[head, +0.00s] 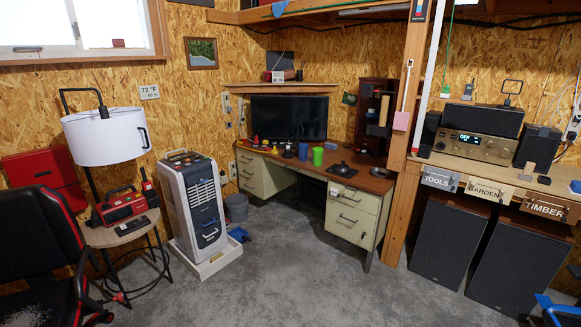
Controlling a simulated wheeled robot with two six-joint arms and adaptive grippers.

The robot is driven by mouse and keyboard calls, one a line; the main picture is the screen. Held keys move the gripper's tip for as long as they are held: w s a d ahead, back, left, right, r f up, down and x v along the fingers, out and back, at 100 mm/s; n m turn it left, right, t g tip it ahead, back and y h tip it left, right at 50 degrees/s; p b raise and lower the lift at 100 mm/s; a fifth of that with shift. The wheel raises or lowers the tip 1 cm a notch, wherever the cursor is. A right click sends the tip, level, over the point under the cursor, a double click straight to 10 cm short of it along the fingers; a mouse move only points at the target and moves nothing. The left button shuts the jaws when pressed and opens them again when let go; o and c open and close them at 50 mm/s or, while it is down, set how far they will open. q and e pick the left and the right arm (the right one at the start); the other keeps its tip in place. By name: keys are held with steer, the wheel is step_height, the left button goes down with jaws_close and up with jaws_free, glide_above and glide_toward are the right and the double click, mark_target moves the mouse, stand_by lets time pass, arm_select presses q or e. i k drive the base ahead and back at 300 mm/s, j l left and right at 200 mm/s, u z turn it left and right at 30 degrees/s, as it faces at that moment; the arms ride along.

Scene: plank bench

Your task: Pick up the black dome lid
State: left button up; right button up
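A small dark domed shape, likely the black dome lid (341,169), sits on the right half of the desk (309,167). A dark flat square seems to lie under it. It is small in the head view, so its knob and edge are hard to make out. A green cup (318,156) stands to its left, and a blue-purple cup (303,151) stands farther left. Neither of my grippers is in view, and nothing touches the lid.
A monitor (289,117) stands at the desk's back. A white heater-like unit (195,203) and a grey bin (236,208) stand left of the desk. A black chair (38,245) is at the left edge. Grey floor (300,285) before the desk is clear.

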mark_target(343, 169)
steer(key=i, duration=1)
steer(key=i+z, duration=0.1)
steer(key=i, duration=0.9)
steer(key=i+j, duration=0.2)
steer(key=i, duration=0.8)
steer(key=i+j+z, duration=0.15)
steer(key=i+z, duration=0.3)
steer(key=i, duration=0.15)
steer(key=i+j+z, duration=0.95)
steer(key=i, duration=0.1)
